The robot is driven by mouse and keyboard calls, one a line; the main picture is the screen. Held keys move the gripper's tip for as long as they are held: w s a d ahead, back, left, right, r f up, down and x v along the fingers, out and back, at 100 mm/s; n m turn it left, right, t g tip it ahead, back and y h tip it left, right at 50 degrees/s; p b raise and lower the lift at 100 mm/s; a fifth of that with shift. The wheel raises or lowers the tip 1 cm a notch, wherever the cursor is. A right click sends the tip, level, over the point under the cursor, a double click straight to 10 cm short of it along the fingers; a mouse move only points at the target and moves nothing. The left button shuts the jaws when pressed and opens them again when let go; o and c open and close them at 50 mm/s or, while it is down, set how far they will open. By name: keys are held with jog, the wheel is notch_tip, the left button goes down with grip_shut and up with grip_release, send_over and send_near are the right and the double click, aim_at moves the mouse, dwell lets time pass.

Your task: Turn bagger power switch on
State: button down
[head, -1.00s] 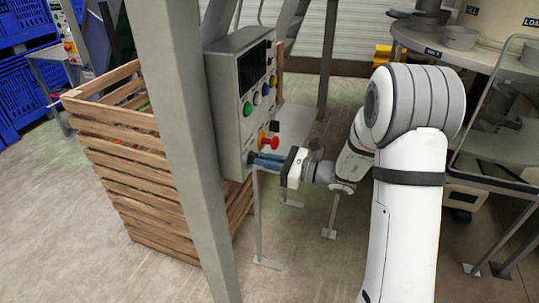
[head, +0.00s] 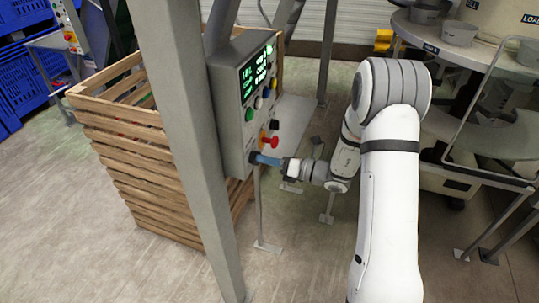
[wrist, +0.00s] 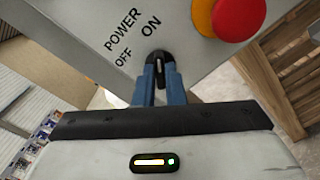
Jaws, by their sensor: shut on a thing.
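The bagger control box (head: 232,130) is a grey panel on a post in the head view. Its screen (head: 256,72) is lit with green and white text. The black power switch (wrist: 159,62) sits low on the panel, with POWER, OFF and ON printed beside it in the wrist view. Its pointer mark stands nearly upright in that view, and its exact setting is hard to tell. My gripper (wrist: 160,80) has its blue fingers shut on the switch knob. In the head view my gripper (head: 262,159) reaches the panel's lower part from the right.
A red emergency button (wrist: 238,14) on a yellow base is close to my fingers. A grey post (head: 183,150) stands left of the box, before a slatted wooden crate (head: 140,170). A round metal table (head: 455,50) stands at right. Floor (head: 110,260) is open at lower left.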

jog(key=shift+a+m, duration=0.1)
jog(key=shift+m, duration=0.3)
jog(key=c, duration=1.7)
grip_release()
jog(key=shift+a, duration=0.15)
jog(key=shift+o, duration=1)
jog(key=b+v, duration=0.1)
jog(key=v, duration=0.7)
jog(key=shift+b, duration=0.3)
